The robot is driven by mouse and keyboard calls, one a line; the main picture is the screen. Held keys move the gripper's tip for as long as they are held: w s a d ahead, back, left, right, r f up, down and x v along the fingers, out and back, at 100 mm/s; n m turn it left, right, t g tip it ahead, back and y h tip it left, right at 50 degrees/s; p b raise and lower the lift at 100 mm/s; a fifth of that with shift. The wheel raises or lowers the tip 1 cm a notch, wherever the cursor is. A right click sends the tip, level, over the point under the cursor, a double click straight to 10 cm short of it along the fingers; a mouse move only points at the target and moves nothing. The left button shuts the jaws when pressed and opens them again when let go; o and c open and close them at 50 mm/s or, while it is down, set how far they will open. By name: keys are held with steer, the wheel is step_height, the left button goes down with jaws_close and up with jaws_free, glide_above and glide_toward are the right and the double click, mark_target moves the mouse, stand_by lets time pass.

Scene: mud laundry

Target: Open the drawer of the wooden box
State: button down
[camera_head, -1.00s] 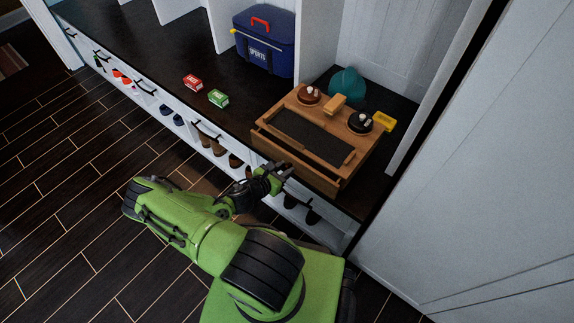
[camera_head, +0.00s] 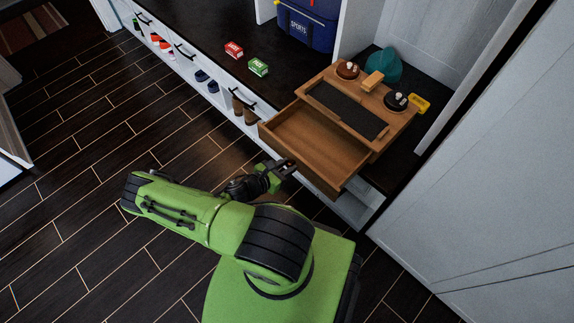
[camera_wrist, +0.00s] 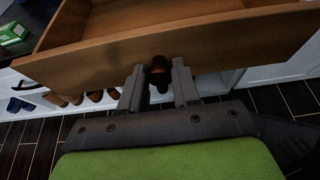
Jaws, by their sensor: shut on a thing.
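The wooden box (camera_head: 376,133) sits on the dark bench top, with a dark inlay in its lid. Its drawer (camera_head: 318,141) is pulled well out toward me, and its inside looks empty. My gripper (camera_head: 284,168) is at the middle of the drawer front. In the wrist view my gripper (camera_wrist: 158,88) has its two fingers on either side of a small dark knob on the drawer front (camera_wrist: 205,50), shut on it. The head view does not show the knob clearly.
On the box are two round tins (camera_head: 395,101) and a wooden brush (camera_head: 373,81). A teal cap (camera_head: 386,65), a yellow box (camera_head: 420,104), red box (camera_head: 234,50), green box (camera_head: 258,67) and blue sports bag (camera_head: 306,27) are on the bench. Shoes sit in cubbies below. Floor at left is clear.

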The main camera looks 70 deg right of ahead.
steer(key=c, duration=0.8)
jaws_free()
steer(key=p+v, duration=0.3)
steer(key=v, duration=1.2)
steer(key=shift+w+a+r+p, duration=0.1)
steer(key=shift+a+r+p, duration=0.15)
steer(key=shift+a+p, duration=0.1)
steer(key=shift+d, duration=0.1)
